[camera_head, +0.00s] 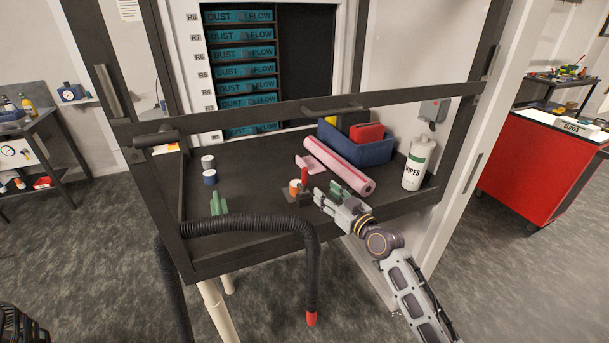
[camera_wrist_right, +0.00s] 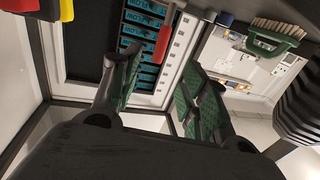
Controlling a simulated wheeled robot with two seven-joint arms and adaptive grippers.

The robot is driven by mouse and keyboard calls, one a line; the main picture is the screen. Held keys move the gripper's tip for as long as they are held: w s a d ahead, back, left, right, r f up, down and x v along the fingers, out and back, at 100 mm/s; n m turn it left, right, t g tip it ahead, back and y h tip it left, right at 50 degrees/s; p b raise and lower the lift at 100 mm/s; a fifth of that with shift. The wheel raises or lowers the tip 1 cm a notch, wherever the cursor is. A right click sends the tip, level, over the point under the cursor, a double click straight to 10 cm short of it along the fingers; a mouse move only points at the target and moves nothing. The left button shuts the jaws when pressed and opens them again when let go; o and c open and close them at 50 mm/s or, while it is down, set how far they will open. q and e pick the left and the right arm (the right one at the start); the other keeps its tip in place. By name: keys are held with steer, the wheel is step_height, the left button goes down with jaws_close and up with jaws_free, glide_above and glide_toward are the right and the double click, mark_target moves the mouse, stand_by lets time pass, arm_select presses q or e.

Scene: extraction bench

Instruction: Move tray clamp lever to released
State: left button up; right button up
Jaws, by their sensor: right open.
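The tray clamp lever appears to be the small red upright handle (camera_head: 304,177) on a dark base, on the bench's dark tray near its front middle. In the right wrist view a red rod (camera_wrist_right: 164,38), probably the same handle, shows ahead between the fingers. My right gripper (camera_head: 329,192) is open and empty, with green finger pads, just right of the red handle and apart from it. Its two fingers also show spread in the right wrist view (camera_wrist_right: 160,88). The lever's base is partly hidden by other items. My left gripper is not in view.
An orange-and-white roll (camera_head: 294,187) stands just left of the lever. A pink roll (camera_head: 338,165) lies behind my gripper, with a blue bin (camera_head: 362,150) and wipes canister (camera_head: 417,164) beyond. A green brush (camera_head: 219,204) and black hose (camera_head: 250,224) are at left. A dark bar (camera_head: 270,111) crosses above.

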mark_target(307, 176)
steer(key=shift+p+x, duration=0.6)
steer(key=shift+x, duration=3.1)
steer(key=shift+p+x, duration=0.3)
steer(key=shift+x, duration=2.5)
steer(key=shift+a, duration=0.1)
jaws_close()
